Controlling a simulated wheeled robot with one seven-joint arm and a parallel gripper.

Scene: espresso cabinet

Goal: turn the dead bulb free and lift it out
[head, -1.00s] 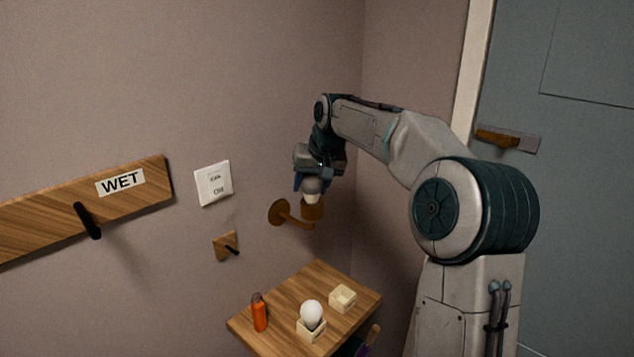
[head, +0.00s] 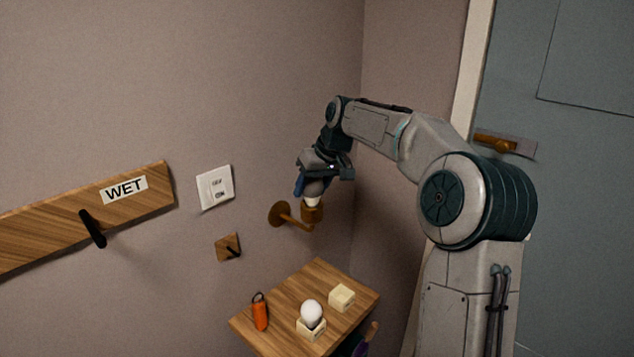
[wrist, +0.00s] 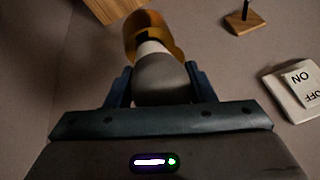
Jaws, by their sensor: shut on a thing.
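The dead bulb (head: 313,189) is grey with a pale neck. It stands neck down at the brass cup of the wall lamp (head: 312,215). My gripper (head: 311,187) is over it from above, with its blue fingers shut on the sides of the glass. In the wrist view the bulb (wrist: 162,80) sits between the two fingers, its neck reaching the lamp's cup (wrist: 150,30). The bulb's lower end is hidden, so I cannot tell how deep it sits in the cup.
Below, a wooden shelf (head: 287,296) bears a white bulb (head: 311,312) in a small cream holder, another cream holder (head: 341,297) and an orange cylinder (head: 260,312). A wall switch (head: 215,187), a wooden peg (head: 228,247) and a "WET" board (head: 150,195) are to the left.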

